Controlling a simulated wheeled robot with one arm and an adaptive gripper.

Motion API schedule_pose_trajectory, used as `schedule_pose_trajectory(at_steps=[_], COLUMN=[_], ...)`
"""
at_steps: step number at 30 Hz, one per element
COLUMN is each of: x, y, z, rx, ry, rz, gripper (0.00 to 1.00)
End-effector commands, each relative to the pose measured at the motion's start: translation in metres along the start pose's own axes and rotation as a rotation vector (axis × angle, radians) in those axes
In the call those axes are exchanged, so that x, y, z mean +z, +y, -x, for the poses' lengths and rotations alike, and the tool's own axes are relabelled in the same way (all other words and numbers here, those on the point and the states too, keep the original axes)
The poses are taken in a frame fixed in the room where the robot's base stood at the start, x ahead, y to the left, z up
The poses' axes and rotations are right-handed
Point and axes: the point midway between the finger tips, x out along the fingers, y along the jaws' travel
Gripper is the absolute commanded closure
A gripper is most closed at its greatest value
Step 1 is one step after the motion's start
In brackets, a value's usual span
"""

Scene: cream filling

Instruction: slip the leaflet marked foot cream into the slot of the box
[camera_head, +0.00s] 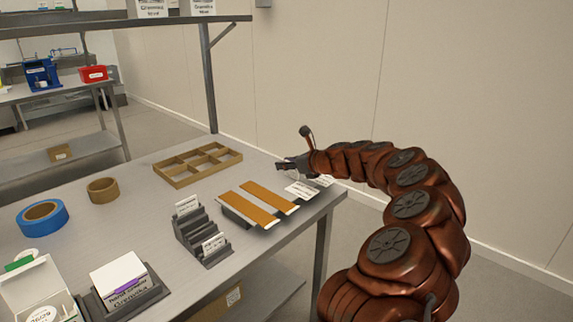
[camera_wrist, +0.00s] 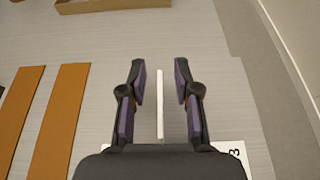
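My gripper (camera_head: 285,165) is low over the right end of the table, near white leaflets (camera_head: 302,190). In the wrist view, my gripper (camera_wrist: 161,88) is open. A thin white upright sheet (camera_wrist: 160,110) shows edge-on between the fingers, with a gap on each side. Its print cannot be seen. A flat white card (camera_wrist: 234,149) lies partly under my gripper. I cannot read which product each names.
A dark stepped rack (camera_head: 201,236) holds white cards. Two orange strips (camera_head: 259,203) lie on dark supports right of it. A divided cardboard tray (camera_head: 197,164), a brown tape roll (camera_head: 102,190) and a blue tape roll (camera_head: 41,218) stand behind. The table's right edge is close to my gripper.

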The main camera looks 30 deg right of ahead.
Motion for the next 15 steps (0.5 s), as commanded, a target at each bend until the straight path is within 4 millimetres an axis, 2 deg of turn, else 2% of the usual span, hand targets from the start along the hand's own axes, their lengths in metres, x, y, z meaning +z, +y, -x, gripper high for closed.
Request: schedule_pose_trajectory(at_steps=[8,15], x=[0.002,0.002], y=[0.000,-0.001], z=[0.006,0.035], rx=[-0.001,-0.002], ry=[-0.001,0.000], rz=[-0.001,-0.001], gripper=[0.69,0.69])
